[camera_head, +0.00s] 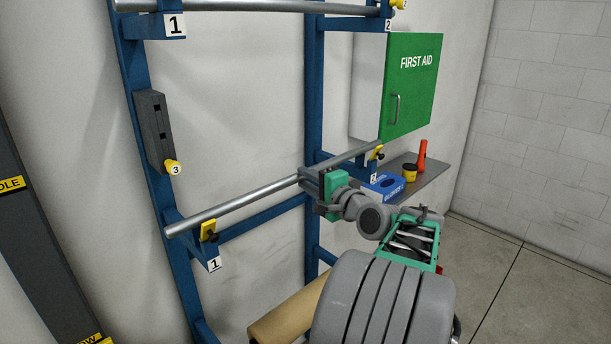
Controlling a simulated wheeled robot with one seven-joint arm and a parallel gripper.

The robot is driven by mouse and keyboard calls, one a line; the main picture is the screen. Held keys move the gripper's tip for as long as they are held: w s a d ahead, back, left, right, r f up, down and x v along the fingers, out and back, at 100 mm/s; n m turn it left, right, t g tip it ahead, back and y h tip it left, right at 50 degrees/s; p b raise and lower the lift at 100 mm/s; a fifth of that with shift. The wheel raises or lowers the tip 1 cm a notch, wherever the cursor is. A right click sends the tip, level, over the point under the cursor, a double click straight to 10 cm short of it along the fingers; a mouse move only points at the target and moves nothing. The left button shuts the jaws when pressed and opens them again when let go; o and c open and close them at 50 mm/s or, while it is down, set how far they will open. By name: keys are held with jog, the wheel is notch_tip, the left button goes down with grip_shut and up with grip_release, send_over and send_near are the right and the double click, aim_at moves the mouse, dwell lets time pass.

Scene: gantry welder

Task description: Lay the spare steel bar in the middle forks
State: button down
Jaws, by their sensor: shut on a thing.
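A long grey steel bar (240,202) slants across the blue rack at mid height. My gripper (312,182) is shut on it, right of its middle. The bar's left part passes over the left fork (188,234), which bears a label 1 and a yellow latch (209,230). Its right end reaches the right fork (366,166), labelled 2, beside another yellow latch (376,152). I cannot tell whether the bar rests in the forks or is just above them. My gripper hides a stretch of the bar.
Another bar (250,6) lies across the upper forks. A grey block (153,132) with a yellow knob marked 3 is on the left upright. A green first aid cabinet (413,82) and a shelf (433,174) with a blue box (384,186) stand right. Open floor lies at right.

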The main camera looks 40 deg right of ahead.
jog(key=shift+s+r, duration=0.15)
jog(key=shift+f, duration=0.2)
jog(key=shift+f+b, duration=1.4)
jog(key=shift+f, duration=1.25)
jog(key=shift+f, duration=0.15)
